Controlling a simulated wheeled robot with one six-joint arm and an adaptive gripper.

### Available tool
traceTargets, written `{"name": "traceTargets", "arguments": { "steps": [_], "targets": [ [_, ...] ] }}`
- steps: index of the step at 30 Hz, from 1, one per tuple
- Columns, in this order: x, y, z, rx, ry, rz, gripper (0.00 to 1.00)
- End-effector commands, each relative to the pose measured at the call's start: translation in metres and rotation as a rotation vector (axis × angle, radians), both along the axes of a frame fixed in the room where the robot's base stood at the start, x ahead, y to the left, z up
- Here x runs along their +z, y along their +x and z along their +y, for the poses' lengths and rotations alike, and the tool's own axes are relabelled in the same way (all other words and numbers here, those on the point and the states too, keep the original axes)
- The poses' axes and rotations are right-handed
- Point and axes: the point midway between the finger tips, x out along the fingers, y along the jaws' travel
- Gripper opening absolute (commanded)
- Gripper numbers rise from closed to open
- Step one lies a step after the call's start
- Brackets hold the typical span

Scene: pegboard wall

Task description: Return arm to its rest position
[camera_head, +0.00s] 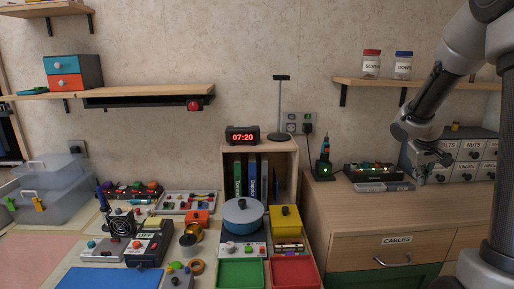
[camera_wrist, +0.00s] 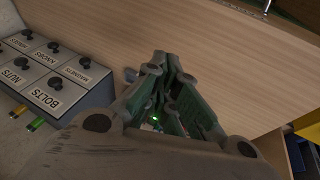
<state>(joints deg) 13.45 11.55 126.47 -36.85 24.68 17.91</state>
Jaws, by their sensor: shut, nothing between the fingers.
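My arm (camera_head: 448,75) reaches in from the upper right in the head view, bent downward. My gripper (camera_head: 438,157) hangs at the right, above the wooden cabinet top and in front of the grey labelled drawer unit (camera_head: 473,152). In the wrist view my gripper (camera_wrist: 172,62) points over bare wood, its fingers together with nothing held. The drawer unit, with labels such as BOLTS and NUTS, also shows at the left of the wrist view (camera_wrist: 50,70).
The wooden cabinet (camera_head: 345,215) has a CABLES drawer. A black device with lit buttons (camera_head: 374,172) stands left of my gripper. A shelf (camera_head: 425,84) with two jars is on the wall near my arm. The cabinet's front top is clear.

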Motion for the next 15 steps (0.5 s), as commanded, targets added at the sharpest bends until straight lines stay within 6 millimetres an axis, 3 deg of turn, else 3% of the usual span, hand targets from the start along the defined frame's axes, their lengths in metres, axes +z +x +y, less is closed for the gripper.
{"name": "traceTargets", "arguments": {
  "steps": [3, 9, 12, 15],
  "targets": [
    [0.025, -0.079, 0.026, -0.049, 0.042, 0.094, 0.00],
    [0.054, -0.202, 0.095, -0.062, 0.200, 0.175, 0.00],
    [0.064, -0.246, 0.127, -0.045, 0.279, 0.152, 0.00],
    [0.072, -0.270, 0.149, -0.025, 0.331, 0.088, 0.00]
  ]
}}
